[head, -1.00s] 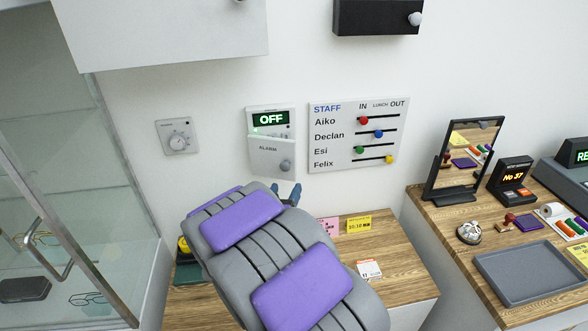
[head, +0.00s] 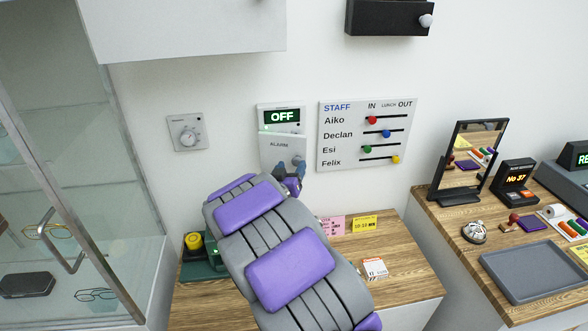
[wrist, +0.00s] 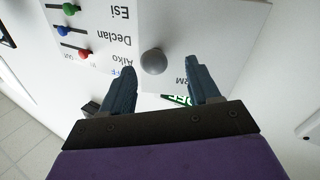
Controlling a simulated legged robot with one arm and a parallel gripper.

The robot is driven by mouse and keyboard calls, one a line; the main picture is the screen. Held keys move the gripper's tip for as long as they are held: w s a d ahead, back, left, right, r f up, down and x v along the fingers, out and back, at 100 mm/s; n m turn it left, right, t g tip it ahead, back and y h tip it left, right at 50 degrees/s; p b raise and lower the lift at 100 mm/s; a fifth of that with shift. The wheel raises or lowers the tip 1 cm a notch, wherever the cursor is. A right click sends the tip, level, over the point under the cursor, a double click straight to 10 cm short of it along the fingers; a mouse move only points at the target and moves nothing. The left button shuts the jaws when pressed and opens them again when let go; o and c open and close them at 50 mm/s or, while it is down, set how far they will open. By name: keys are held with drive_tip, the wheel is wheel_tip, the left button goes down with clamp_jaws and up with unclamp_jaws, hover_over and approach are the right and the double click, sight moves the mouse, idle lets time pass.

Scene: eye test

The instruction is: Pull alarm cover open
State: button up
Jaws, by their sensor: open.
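The white alarm box hangs on the wall, with a green OFF display (head: 282,116) at its top. Its alarm cover (head: 270,146) is a white panel marked ALARM below the display, closed as far as I can see. The cover also shows in the wrist view (wrist: 222,30), upside down. A round grey knob (wrist: 153,61) sits on it. My gripper (wrist: 160,68) is open, with one dark blue finger on each side of the knob and gaps between. In the head view my gripper (head: 290,170) is at the cover's lower part and partly hides the knob.
A staff board (head: 367,135) with coloured sliders is close to the right of the alarm. A thermostat dial (head: 187,133) is on its left. A wooden counter (head: 405,262) with cards lies below. A glass cabinet (head: 75,190) stands at the left.

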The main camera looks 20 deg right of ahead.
drive_tip(key=shift+a, duration=0.95)
drive_tip(key=shift+c, duration=0.7)
drive_tip(key=d, duration=0.4)
drive_tip(key=shift+w+d+f, duration=0.15)
drive_tip(key=shift+d+f, duration=0.15)
drive_tip(key=c, duration=0.6)
drive_tip(key=shift+c, duration=0.9)
drive_tip(key=a, duration=0.3)
drive_tip(key=shift+r, duration=0.3)
clamp_jaws()
drive_tip(key=shift+a, duration=0.15)
drive_tip(key=shift+d, duration=0.2)
drive_tip(key=shift+c, duration=0.6)
unclamp_jaws()
drive_tip(key=o, duration=0.6)
drive_tip(key=shift+d+f, duration=0.15)
drive_tip(key=shift+d, duration=0.75)
drive_tip(key=o, duration=0.3)
drive_tip(key=shift+a, duration=0.2)
drive_tip(key=shift+o, duration=0.7)
drive_tip(key=shift+a, duration=0.6)
